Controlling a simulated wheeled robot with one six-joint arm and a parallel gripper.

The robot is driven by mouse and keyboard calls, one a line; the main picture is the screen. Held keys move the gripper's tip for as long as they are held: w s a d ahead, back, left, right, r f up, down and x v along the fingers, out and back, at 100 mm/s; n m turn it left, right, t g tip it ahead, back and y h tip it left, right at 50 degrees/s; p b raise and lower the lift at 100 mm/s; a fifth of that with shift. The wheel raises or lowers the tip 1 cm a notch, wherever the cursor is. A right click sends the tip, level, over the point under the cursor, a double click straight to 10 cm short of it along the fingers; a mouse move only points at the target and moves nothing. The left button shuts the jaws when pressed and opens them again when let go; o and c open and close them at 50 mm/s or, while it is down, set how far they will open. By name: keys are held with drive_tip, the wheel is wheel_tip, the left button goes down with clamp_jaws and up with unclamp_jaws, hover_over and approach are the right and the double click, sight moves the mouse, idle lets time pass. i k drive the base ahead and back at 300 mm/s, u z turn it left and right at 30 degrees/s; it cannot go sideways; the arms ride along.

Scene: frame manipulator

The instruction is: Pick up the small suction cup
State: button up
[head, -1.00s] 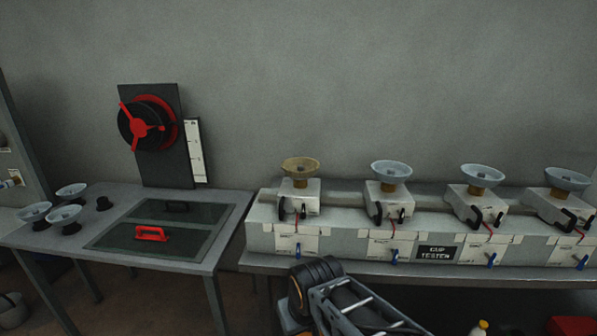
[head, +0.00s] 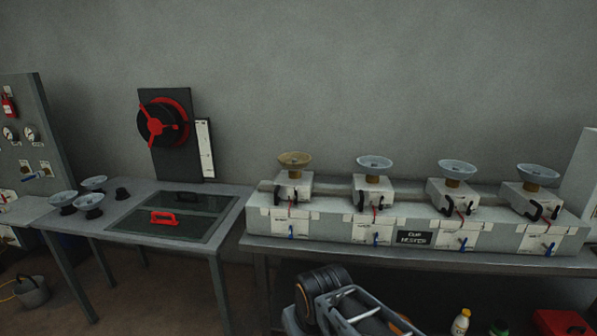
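A small black cup-like piece (head: 122,194), the smallest of the loose cups, stands on the left table (head: 150,246). It looks like the small suction cup, but it is too small in the picture to be sure. Three larger cups with pale grey-blue bowls and black bases stand left of it: a front left one (head: 62,199), a front right one (head: 88,202) and a back one (head: 94,183). All rest on the tabletop and nothing holds them. Part of my own arm shows at the bottom centre; my gripper is not in view.
Right of the black piece are dark panels with a red handle (head: 164,217) and a black handle (head: 187,196). A red-and-black wheel (head: 162,127) stands behind. The cup tester (head: 330,229) carries several bowl-shaped cups on the right bench. A bucket (head: 32,290) stands on the floor.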

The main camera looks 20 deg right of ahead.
sight(295, 167)
drive_tip(key=u, duration=0.6)
drive_tip(key=i, duration=0.9)
drive_tip(key=z, duration=0.35)
